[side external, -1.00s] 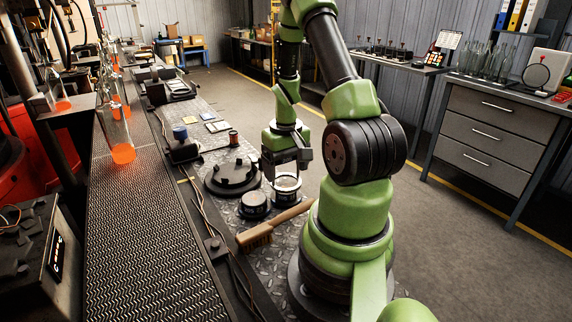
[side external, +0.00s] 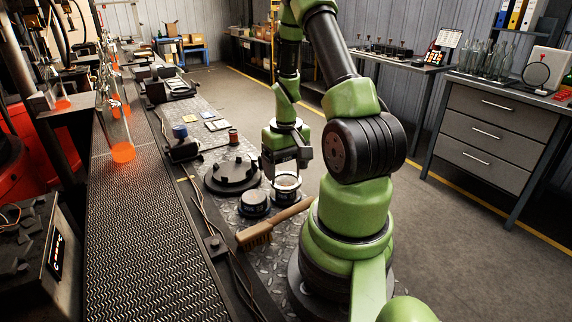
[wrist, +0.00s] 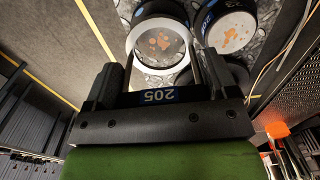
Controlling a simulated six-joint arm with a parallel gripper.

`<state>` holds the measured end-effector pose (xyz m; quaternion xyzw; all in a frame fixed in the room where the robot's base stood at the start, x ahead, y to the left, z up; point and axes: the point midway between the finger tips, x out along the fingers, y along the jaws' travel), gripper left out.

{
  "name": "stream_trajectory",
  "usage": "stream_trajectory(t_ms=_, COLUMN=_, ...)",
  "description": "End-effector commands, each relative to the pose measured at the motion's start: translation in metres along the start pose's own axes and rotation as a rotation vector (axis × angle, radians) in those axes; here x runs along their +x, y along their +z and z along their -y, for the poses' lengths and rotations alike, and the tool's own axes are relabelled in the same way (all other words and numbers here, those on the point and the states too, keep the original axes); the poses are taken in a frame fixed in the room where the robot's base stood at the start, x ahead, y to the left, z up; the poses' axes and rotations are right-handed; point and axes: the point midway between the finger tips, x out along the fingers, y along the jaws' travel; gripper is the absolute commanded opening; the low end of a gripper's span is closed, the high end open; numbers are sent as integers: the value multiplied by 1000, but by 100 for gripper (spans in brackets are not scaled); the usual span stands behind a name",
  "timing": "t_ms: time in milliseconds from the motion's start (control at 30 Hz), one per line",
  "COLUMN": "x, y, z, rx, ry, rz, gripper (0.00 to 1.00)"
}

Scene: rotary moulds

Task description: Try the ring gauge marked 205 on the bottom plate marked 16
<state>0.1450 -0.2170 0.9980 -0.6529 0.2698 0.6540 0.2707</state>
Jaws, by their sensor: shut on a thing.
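My gripper (side external: 287,163) points down over the work table and is shut on the ring gauge marked 205. In the wrist view the gauge's dark block with the upside-down "205" (wrist: 158,96) sits between the fingers, and its pale ring (wrist: 133,42) extends beyond them. The ring also shows below the gripper in the side view (side external: 287,178). A round plate with orange-brown marks (wrist: 165,43) shows through the ring. I cannot tell whether the ring touches it. A second round plate (wrist: 231,31) with a blue label stands beside it. No 16 is readable.
A dark round fixture (side external: 232,177) stands behind the plates. A wooden-handled brush (side external: 272,225) lies in front of them. The conveyor (side external: 145,230), carrying glowing bottles, runs along the left. Cables lie between conveyor and table.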

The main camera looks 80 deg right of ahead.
Motion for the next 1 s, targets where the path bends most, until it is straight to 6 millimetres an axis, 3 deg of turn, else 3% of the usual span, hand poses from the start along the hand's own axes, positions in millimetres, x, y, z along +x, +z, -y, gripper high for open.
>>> stream_trajectory(t_ms=1000, x=12, y=0, z=0, rx=1, ry=0, rz=0, gripper=56)
